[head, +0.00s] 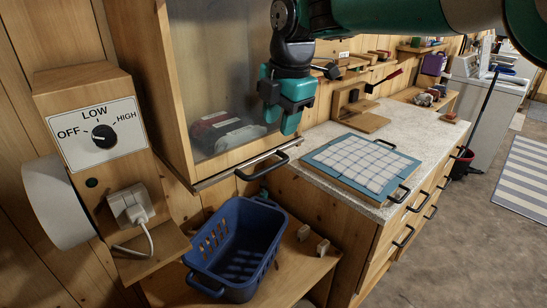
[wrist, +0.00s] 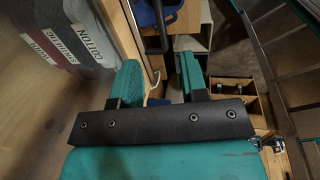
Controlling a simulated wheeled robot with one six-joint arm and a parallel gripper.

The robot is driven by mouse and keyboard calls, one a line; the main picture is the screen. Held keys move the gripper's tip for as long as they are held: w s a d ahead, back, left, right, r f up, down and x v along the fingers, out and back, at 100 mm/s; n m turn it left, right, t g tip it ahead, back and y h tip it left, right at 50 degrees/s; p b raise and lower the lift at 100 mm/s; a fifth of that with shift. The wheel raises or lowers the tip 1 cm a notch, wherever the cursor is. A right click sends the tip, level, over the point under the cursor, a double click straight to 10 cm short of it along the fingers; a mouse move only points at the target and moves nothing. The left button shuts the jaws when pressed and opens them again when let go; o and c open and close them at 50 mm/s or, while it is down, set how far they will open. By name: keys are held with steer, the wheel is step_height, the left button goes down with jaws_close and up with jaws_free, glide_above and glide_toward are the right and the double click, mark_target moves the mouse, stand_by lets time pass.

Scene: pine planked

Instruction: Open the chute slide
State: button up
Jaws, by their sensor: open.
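The chute is a wooden box with a clear front panel (head: 218,75). A slide (head: 215,178) with a pale metal edge runs along its bottom. The slide's black bar handle (head: 262,166) sticks out at the front; a dark bar, likely this handle (wrist: 155,44), shows beyond my fingers in the wrist view. The slide looks shut. Bundles (head: 222,132) with labels reading COTTON and SYNTHETIC lie inside the chute. My teal gripper (head: 291,122) is open and empty, pointing down, above and slightly right of the handle. It appears apart from the handle.
A blue basket (head: 205,262) stands on a low wooden shelf below the chute. A control box with a dial (head: 103,136) and a plug (head: 130,205) is at left. A counter with a checked cloth on a blue-edged board (head: 362,162) is at right. Open floor lies further right.

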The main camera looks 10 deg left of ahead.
mark_target(272, 165)
steer(key=f+p, duration=0.1)
steer(key=f, duration=0.2)
steer(key=w+a+f, duration=0.1)
steer(key=f, duration=0.3)
steer(key=f+p, duration=0.1)
steer(key=f, duration=0.2)
steer(key=shift+w+a+f+p, duration=0.15)
steer(key=shift+a+f+p, duration=0.15)
steer(key=shift+a+f, duration=0.05)
jaws_close()
